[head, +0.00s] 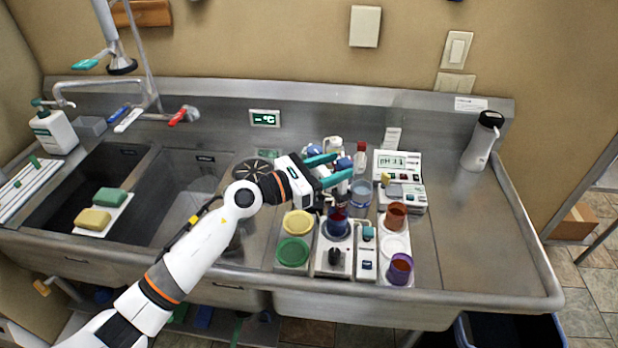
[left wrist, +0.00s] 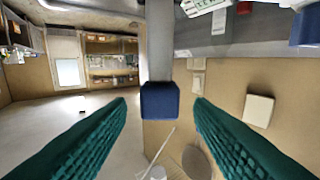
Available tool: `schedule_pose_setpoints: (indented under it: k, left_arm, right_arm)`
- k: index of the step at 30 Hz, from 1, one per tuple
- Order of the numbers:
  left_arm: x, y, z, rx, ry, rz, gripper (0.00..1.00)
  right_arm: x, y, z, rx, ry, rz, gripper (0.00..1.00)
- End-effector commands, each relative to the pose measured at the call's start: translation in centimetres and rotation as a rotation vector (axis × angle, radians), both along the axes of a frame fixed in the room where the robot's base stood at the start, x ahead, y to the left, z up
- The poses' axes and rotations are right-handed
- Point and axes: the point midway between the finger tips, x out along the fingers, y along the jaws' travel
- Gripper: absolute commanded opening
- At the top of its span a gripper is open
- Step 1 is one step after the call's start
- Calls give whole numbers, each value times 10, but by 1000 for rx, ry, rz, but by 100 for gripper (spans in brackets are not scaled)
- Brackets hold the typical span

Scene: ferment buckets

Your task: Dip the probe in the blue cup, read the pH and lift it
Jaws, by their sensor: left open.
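My left gripper (head: 343,166) is open, with its teal fingers spread above the back of the instrument group. A blue block (left wrist: 160,100), which looks like the probe's grip, stands between the fingertips with gaps on both sides; it also shows between them in the head view (head: 344,162). The probe's lower end is hidden or too small to make out. The blue cup (head: 338,226) stands on a white stirrer with a black knob, in front of and below the gripper. The pH meter (head: 398,163) stands right of the gripper; its green display is too small to read. My right gripper is not in view.
A glass beaker (head: 361,192) stands behind the blue cup. A brown cup (head: 396,214) and a purple cup (head: 401,268) stand right of it; a yellow lid (head: 299,223) and a green lid (head: 293,251) lie left. The steel counter (head: 470,235) is clear at the right.

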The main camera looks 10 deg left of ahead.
Motion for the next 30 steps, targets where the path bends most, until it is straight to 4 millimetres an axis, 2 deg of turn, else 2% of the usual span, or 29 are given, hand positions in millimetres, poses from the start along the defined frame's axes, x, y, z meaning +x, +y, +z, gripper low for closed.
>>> schedule_pose_setpoints:
  k: [1, 6, 12, 30]
  left_arm:
    - [-7, 12, -5, 4, -2, 2, 47]
    - [-26, 38, -4, 2, -1, 1, 47]
    - [-39, 56, -1, -1, -1, 1, 47]
    - [-41, 58, 1, -2, 0, 0, 47]
  right_arm:
    - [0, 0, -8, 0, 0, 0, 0]
    - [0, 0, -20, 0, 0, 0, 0]
    - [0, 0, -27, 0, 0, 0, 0]
    - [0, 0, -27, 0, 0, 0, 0]
